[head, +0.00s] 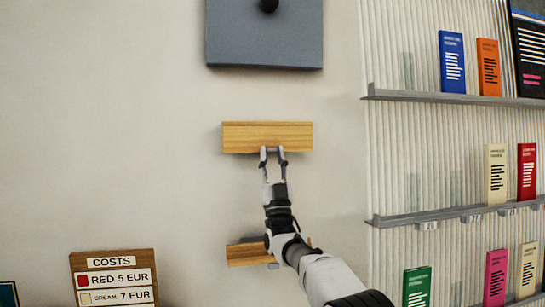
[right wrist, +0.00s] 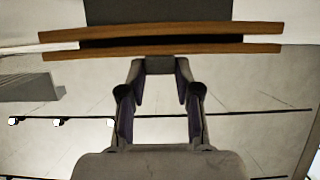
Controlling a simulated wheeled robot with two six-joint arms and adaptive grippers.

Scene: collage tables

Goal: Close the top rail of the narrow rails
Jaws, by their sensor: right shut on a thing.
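The top narrow rail (head: 267,136) is a wooden bar on the wall. The lower narrow rail (head: 245,253) is a similar bar below it, partly hidden by my right arm. My right gripper (head: 272,151) is at the lower edge of the top rail, a little right of its middle. In the right wrist view the top rail shows as two wooden strips (right wrist: 180,51) with a dark gap between them. There my right gripper (right wrist: 160,72) is shut on a small dark grey tab (right wrist: 160,63) under the rail. My left gripper is not in view.
A grey panel (head: 265,38) with a black knob is above the top rail. Shelves (head: 450,97) with coloured booklets stand on the ribbed wall at right. A wooden costs sign (head: 115,263) is at lower left. The wall left of the rails is bare.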

